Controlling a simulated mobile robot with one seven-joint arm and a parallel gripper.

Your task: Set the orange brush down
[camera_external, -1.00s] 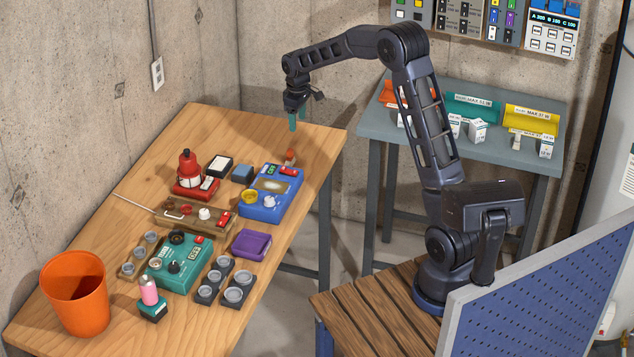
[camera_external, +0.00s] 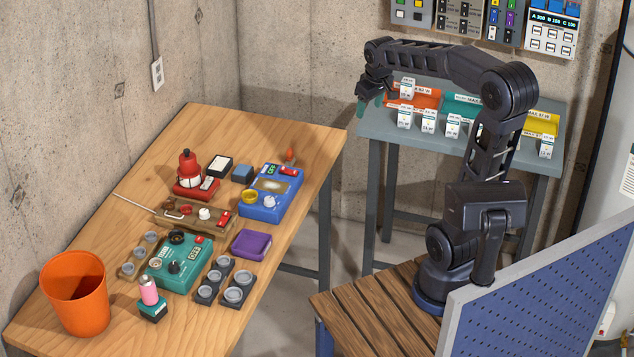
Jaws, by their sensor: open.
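The small orange item (camera_external: 290,154), which looks like the orange brush, stands at the back edge of the blue device (camera_external: 272,193) on the wooden table. It is too small to tell whether it rests on the device or on the table behind it. My gripper (camera_external: 370,103) has teal fingertips and is open and empty. It is well to the right of the orange item and higher, in front of the left end of the grey shelf table.
The wooden table (camera_external: 230,130) also holds a red device (camera_external: 195,180), a green device (camera_external: 178,262), a purple box (camera_external: 252,243) and an orange bucket (camera_external: 77,295). Orange, teal and yellow bins with white boxes line the grey table (camera_external: 385,140). The wooden table's back right corner is clear.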

